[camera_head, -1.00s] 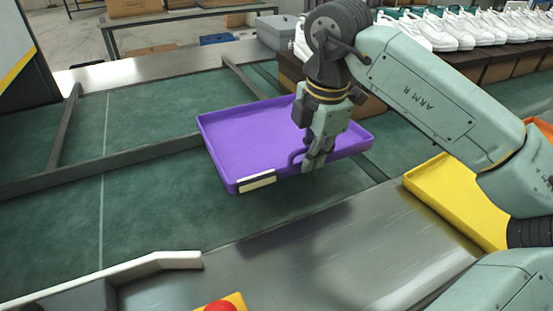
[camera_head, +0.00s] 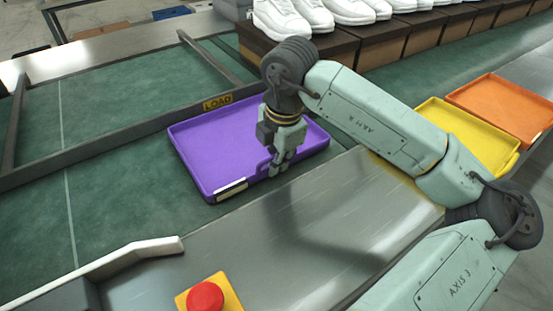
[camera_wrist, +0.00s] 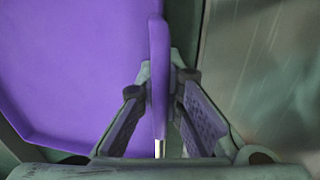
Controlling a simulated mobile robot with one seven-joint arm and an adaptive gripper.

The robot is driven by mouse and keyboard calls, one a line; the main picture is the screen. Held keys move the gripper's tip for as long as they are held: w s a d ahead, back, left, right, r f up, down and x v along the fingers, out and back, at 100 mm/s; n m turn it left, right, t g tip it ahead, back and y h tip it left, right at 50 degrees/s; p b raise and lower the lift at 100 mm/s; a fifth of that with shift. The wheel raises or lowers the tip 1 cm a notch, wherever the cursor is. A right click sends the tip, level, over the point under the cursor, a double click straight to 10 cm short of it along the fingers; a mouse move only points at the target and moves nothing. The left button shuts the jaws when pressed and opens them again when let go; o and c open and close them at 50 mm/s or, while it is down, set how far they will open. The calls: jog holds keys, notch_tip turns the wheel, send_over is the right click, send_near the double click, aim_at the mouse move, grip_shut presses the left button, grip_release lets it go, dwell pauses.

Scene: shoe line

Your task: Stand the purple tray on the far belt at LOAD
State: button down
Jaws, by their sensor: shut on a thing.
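The purple tray (camera_head: 215,160) is flat and empty, over the near green belt lane in the head view, just in front of the rail that bears the yellow LOAD sign (camera_head: 217,102). In the wrist view the wall of the purple tray (camera_wrist: 159,75) stands between the two fingers of my gripper (camera_wrist: 160,110). The tray looks level and low; I cannot tell whether its underside touches the belt. The far belt lane (camera_head: 110,95) behind the rail is empty.
A metal ledge (camera_head: 300,215) runs in front of the belt, with a red button (camera_head: 205,297) on it. A yellow tray (camera_head: 465,135) and an orange tray (camera_head: 505,105) lie at right. White shoes (camera_head: 320,15) stand on brown boxes (camera_head: 400,45) behind.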

jog(key=c, duration=1.7)
grip_release()
jog(key=r, duration=0.4)
jog(key=s+r, duration=0.1)
jog(key=r, duration=0.3)
jog(key=d+r, duration=0.1)
jog(key=r, duration=0.3)
jog(key=shift+s+b, duration=0.3)
jog(key=shift+b, duration=0.05)
